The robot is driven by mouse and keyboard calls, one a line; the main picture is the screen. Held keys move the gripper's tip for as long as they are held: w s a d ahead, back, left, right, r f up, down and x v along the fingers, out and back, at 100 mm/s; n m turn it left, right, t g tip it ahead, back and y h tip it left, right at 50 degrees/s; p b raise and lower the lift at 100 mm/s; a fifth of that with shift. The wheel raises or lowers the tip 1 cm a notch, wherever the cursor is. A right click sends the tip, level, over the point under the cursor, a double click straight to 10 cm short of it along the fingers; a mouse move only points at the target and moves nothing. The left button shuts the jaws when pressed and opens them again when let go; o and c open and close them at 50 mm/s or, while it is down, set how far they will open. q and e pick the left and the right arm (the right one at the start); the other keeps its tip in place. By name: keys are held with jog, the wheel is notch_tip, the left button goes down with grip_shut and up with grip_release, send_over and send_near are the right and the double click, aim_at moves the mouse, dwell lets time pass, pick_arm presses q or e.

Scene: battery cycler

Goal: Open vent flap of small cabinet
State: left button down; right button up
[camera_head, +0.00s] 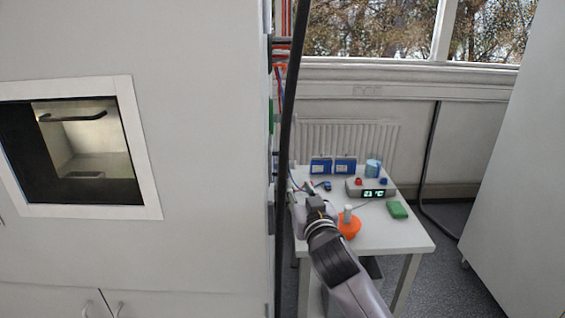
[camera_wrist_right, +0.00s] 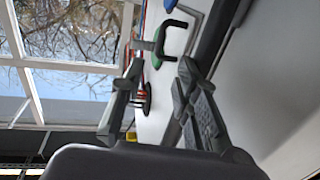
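A large white cabinet (camera_head: 190,60) with a framed window (camera_head: 147,160) fills the left of the head view. Its right side is seen edge-on, with a green part (camera_head: 271,116) on it. The right wrist view shows a green part with a dark handle (camera_wrist_right: 174,34) on a pale surface, beyond the fingertips. I cannot clearly make out which part is the vent flap. My right gripper (camera_head: 312,204) is beside the cabinet's right side, in front of the small table. In the wrist view its fingers (camera_wrist_right: 162,68) are apart, with nothing gripped. My left gripper is out of view.
A small white table (camera_head: 400,236) carries blue boxes (camera_head: 332,166), a device with a display (camera_head: 372,188), a green block (camera_head: 397,210) and an orange object (camera_head: 349,228). A pale panel (camera_head: 515,190) stands at right.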

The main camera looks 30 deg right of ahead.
aim_at(287, 165)
jog(key=p+x, duration=0.3)
jog(key=x, duration=1.1)
jog(key=shift+f+p, duration=0.1)
jog(key=shift+p, duration=0.25)
grip_shut()
